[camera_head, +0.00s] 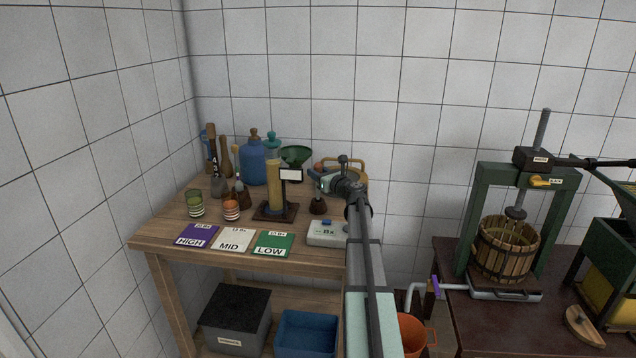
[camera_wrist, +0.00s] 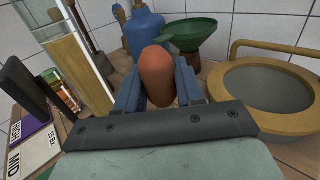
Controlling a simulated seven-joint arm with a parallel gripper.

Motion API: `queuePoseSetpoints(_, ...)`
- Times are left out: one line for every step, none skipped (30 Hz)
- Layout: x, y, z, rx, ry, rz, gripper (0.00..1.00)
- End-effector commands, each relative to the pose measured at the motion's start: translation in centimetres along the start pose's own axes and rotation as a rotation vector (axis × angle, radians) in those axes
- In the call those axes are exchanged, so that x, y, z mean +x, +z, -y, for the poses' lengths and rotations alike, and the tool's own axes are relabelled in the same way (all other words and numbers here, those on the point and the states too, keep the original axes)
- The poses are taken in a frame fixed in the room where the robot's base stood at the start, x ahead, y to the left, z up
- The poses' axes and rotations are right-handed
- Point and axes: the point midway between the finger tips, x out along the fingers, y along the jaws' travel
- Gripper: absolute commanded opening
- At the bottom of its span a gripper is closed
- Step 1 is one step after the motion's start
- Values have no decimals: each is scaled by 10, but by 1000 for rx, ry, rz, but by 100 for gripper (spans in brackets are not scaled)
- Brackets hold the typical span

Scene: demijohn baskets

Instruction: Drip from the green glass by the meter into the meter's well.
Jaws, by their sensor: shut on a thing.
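My gripper (camera_head: 322,174) is above the back right of the wooden table, its blue jaws (camera_wrist: 157,90) shut on a reddish-brown rounded bulb (camera_wrist: 157,72). The bulb's lower part is hidden; a dark brown flared piece (camera_head: 318,206) shows beneath the gripper in the head view, and I cannot tell if they are joined. The white meter (camera_head: 327,233), marked Bx, lies at the table's front right, partly behind my arm; its well is not clear. A green glass (camera_head: 195,203) stands at the left, apart from the meter. An orange striped glass (camera_head: 231,209) stands beside it.
A tall cylinder of yellow liquid (camera_head: 274,187) on a dark base stands left of my gripper. A blue jug (camera_head: 252,162) and green funnel (camera_head: 296,156) stand behind. A gold-rimmed vessel (camera_wrist: 268,88) is at the right. HIGH (camera_head: 196,237), MID (camera_head: 233,239) and LOW (camera_head: 273,244) cards lie in front.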

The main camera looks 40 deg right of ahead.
Motion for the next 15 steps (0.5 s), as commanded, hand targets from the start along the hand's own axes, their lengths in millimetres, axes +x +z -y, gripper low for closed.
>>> queuePoseSetpoints(0,10,0,-3,0,1,8)
queuePoseSetpoints(0,16,0,-2,0,2,8)
queuePoseSetpoints(0,22,0,-3,0,2,8)
queuePoseSetpoints(0,26,0,-3,0,1,8)
queuePoseSetpoints(0,30,0,-2,0,1,8)
queuePoseSetpoints(0,36,0,-2,0,2,8)
queuePoseSetpoints(0,40,0,-2,0,2,8)
queuePoseSetpoints(0,43,0,-2,0,1,8)
queuePoseSetpoints(0,46,0,-2,0,0,8)
queuePoseSetpoints(0,49,0,-2,1,0,8)
queuePoseSetpoints(0,52,0,-2,2,1,8)
queuePoseSetpoints(0,57,-2,-2,4,1,8)
queuePoseSetpoints(0,61,-3,-1,6,2,8)
queuePoseSetpoints(0,65,-4,-2,10,1,8)
queuePoseSetpoints(0,71,-7,-3,16,1,8)
